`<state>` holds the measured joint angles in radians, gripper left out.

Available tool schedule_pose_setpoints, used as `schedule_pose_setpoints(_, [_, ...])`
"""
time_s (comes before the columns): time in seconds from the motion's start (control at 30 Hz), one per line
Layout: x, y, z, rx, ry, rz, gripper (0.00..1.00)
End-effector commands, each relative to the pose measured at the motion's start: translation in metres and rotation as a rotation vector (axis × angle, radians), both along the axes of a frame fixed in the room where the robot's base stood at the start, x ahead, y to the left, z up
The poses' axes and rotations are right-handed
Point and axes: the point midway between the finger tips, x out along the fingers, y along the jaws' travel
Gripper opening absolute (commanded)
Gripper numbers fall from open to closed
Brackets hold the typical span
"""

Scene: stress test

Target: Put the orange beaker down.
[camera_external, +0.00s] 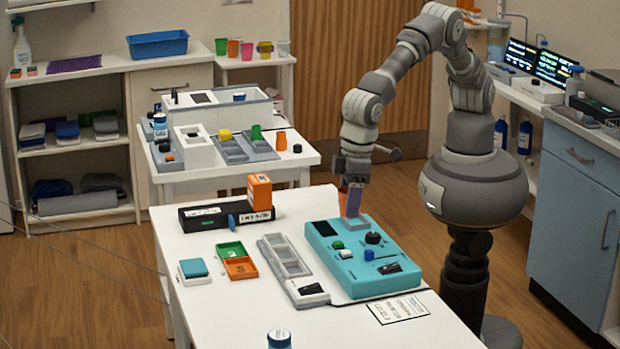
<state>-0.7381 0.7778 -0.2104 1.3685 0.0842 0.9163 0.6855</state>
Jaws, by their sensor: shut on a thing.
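My gripper (352,184) is at the back edge of the front table, just behind the teal panel box.
The teal panel box (365,260) with knobs fills the front table's right side. Left of it are a grey tray (285,262), green and orange trays (238,267), and a black box (215,216) with an orange block (260,192). Bare white table (220,315) shows at the front.

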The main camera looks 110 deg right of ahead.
Motion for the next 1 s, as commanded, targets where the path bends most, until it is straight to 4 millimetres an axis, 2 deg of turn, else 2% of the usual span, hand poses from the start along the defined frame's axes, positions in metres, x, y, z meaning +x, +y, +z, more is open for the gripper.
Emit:
schedule_pose_setpoints(0.03, [0.000, -0.034, 0.005, -0.001, 0.001, -0.079, 0.28])
schedule_pose_setpoints(0.17, [-0.010, -0.119, 0.007, 0.000, 0.001, -0.296, 0.28])
schedule_pose_setpoints(0.3, [-0.040, -0.205, 0.008, 0.001, 0.001, -0.537, 0.28])
schedule_pose_setpoints(0.4, [-0.071, -0.257, 0.008, 0.002, 0.001, -0.699, 0.28])
schedule_pose_setpoints(0.5, [-0.103, -0.294, 0.006, 0.002, 0.001, -0.834, 0.28])
schedule_pose_setpoints(0.6, [-0.131, -0.320, 0.003, 0.001, 0.002, -0.941, 0.28])
schedule_pose_setpoints(0.7, [-0.155, -0.337, 0.001, 0.000, 0.003, -1.026, 0.28])
schedule_pose_setpoints(0.9, [-0.193, -0.358, -0.002, 0.000, 0.003, -1.150, 0.28])
schedule_pose_setpoints(1.0, [-0.204, -0.364, -0.008, -0.003, 0.002, -1.189, 0.28])
